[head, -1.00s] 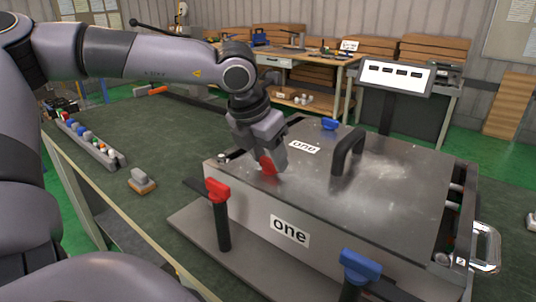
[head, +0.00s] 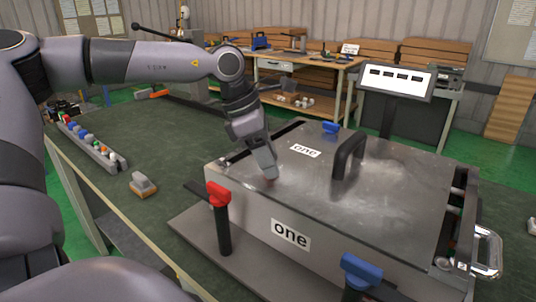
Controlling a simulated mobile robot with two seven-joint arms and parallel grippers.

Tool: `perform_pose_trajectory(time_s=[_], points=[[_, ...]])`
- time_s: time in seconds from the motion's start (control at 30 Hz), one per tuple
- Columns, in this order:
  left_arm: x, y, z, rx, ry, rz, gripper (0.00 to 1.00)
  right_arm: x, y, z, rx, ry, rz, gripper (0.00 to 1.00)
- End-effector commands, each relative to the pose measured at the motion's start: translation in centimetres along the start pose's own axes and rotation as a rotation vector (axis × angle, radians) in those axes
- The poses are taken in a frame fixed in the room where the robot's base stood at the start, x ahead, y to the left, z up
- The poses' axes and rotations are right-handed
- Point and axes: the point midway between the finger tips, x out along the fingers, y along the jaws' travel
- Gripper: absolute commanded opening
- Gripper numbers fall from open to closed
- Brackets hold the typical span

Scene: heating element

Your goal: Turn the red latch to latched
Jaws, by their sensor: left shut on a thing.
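A red latch (head: 217,195) stands on a black post at the front left of the metal box (head: 259,223) labelled "one". A dark bar sticks out to the left beside its red handle. My left gripper (head: 268,175) is over the left part of the box lid, behind and to the right of this latch and apart from it in the picture. I cannot tell whether the tips touch the lid. My right gripper is not in view.
Blue latches stand at the front right (head: 361,270) and back (head: 330,127) of the box. A black handle (head: 349,156) rises from the lid. A brush-like block (head: 143,184) and a tray of small parts (head: 95,147) lie left on the green table.

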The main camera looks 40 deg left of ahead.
Motion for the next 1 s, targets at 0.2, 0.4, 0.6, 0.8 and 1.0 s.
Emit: perform_pose_trajectory(time_s=[0.2,0.4,0.6,0.8,1.0], points=[[-0.01,0.18,0.04,0.187,0.001,-0.079,0.2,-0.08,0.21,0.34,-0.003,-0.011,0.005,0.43],[0.04,0.26,0.06,0.352,0.002,-0.147,0.2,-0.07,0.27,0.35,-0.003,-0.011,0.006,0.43],[0.06,0.33,0.12,0.489,0.002,-0.202,0.2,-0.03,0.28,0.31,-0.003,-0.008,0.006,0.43],[0.05,0.37,0.15,0.583,0.003,-0.24,0.2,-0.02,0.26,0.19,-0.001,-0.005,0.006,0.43],[0.06,0.37,0.17,0.632,0.002,-0.26,0.2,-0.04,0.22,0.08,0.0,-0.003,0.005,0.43]])
